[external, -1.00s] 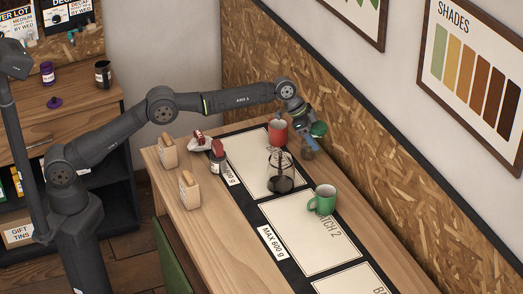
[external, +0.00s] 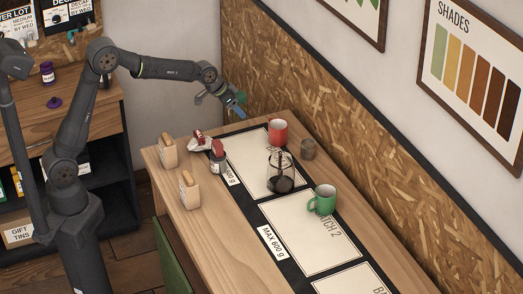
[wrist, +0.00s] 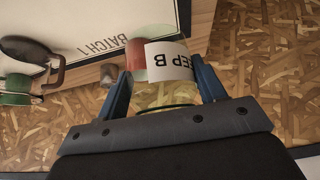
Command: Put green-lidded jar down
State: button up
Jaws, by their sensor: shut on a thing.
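My gripper (external: 237,107) hangs in the air beyond the far left end of the table. In the wrist view its blue fingers (wrist: 161,88) are shut on a clear glass jar with a white label (wrist: 170,60) reading "KEEP B".
The Batch 2 mat (external: 300,237) has bare room. A board wall (external: 290,75) borders the table.

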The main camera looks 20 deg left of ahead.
jog(key=shift+n, duration=0.3)
jog(key=shift+s+a+f, duration=0.15)
jog(key=shift+a+f, duration=0.4)
jog(key=shift+f, duration=1.2)
jog(key=shift+s+a+f, duration=0.15)
jog(key=shift+a+f, duration=0.35)
jog(key=shift+f, duration=1.2)
jog(key=shift+s+a+f, duration=0.15)
jog(key=shift+a+f, duration=0.4)
jog(key=shift+f, duration=1.2)
jog(key=shift+f, duration=0.2)
jog(key=o, duration=1.1)
jog(key=shift+c, duration=0.2)
jog(key=shift+r, duration=0.1)
